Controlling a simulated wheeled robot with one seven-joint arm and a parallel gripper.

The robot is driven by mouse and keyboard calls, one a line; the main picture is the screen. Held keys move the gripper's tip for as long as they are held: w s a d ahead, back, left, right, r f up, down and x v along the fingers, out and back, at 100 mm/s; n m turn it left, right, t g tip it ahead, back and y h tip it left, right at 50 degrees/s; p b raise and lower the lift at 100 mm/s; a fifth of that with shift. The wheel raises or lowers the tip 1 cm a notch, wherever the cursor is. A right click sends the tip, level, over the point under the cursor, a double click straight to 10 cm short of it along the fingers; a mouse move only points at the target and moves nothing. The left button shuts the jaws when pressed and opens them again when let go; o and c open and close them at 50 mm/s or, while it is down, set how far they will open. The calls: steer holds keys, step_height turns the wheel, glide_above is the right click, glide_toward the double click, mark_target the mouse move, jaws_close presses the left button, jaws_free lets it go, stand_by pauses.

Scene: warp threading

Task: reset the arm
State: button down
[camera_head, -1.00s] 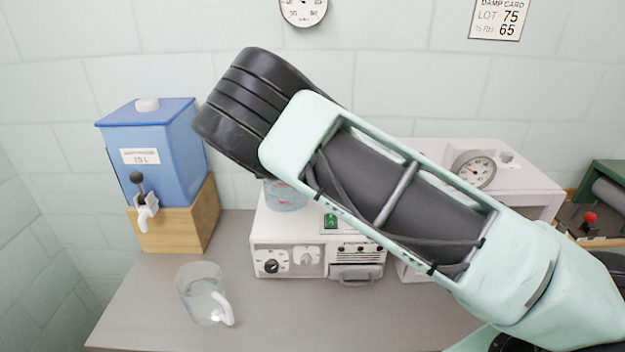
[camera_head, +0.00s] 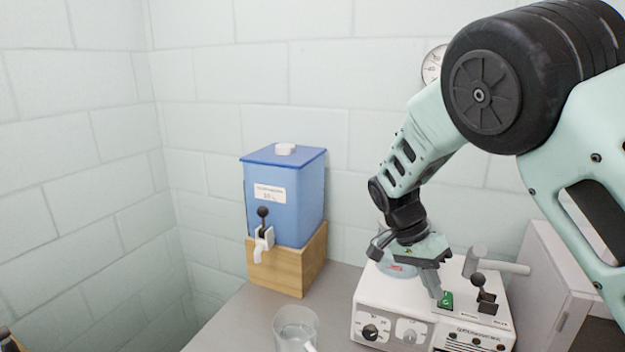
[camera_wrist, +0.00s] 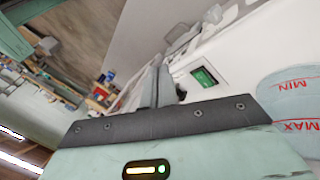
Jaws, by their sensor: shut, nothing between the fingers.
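My gripper (camera_head: 431,284) is shut and empty in the head view. It points down over the white machine (camera_head: 378,309), just above or beside a small green display or switch (camera_head: 445,299); I cannot tell whether it touches. In the wrist view my closed fingers (camera_wrist: 157,87) point up the picture, with the green display (camera_wrist: 203,77) to their right. My arm fills the right of the head view, bent at a large dark joint and reaching down to the machine.
A blue water tank (camera_head: 287,195) with a tap (camera_head: 263,243) stands on a wooden block (camera_head: 290,268). A clear jug (camera_head: 296,326) is on the grey counter (camera_head: 240,316). The machine has knobs, a black-knobbed lever (camera_head: 479,281) and a vessel with MIN and MAX marks (camera_wrist: 291,104).

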steer(key=s+a+n+t+y+b, duration=0.1)
steer(key=s+a+n, duration=0.4)
steer(key=s+n, duration=0.5)
steer(key=s+a+r+n+t+y+b, duration=0.1)
steer(key=s+a+n+t+y+b, duration=0.1)
steer(key=s+n, duration=0.7)
steer(key=s+a+y+b, duration=0.1)
steer(key=s+a+y, duration=0.1)
steer(key=s, duration=0.6)
steer(key=shift+a+r+n+t, duration=0.25)
steer(key=shift+a+n+t, duration=0.05)
steer(key=shift+a+n, duration=0.1)
